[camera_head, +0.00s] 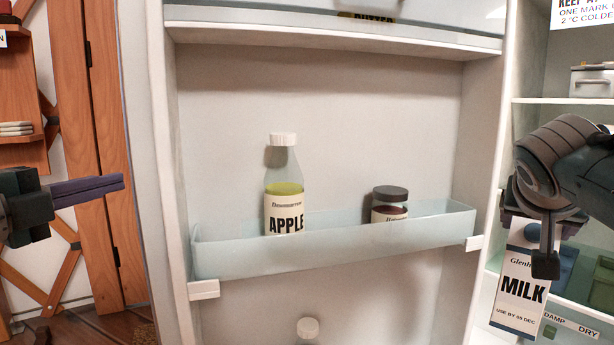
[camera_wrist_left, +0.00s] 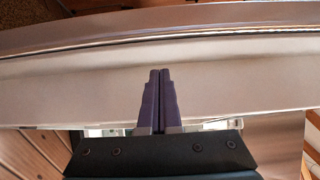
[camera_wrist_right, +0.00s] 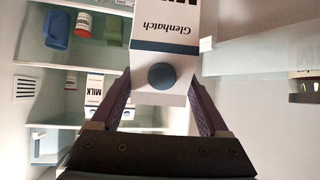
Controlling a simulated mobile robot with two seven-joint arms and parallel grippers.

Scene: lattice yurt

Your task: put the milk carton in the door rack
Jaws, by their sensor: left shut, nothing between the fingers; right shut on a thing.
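The milk carton (camera_head: 522,290) is white with a dark blue band and hangs upright at the right of the head view. My right gripper (camera_head: 532,225) is shut on its upper part. The right wrist view shows its blue cap (camera_wrist_right: 161,76) between the fingers. The door rack (camera_head: 335,252) is a pale translucent bin on the fridge door, left of the carton and apart from it. It holds an apple bottle (camera_head: 284,195) left of centre and a dark-lidded jar (camera_head: 390,205) to the right. My left gripper (camera_head: 120,182) is shut and empty, left of the door's edge.
Free room lies in the rack left of the apple bottle and between bottle and jar. Another rack (camera_head: 340,30) is above, and a bottle cap (camera_head: 308,326) shows below. Fridge shelves (camera_head: 560,101) are at right. Another milk label (camera_wrist_right: 96,92) shows on a shelf.

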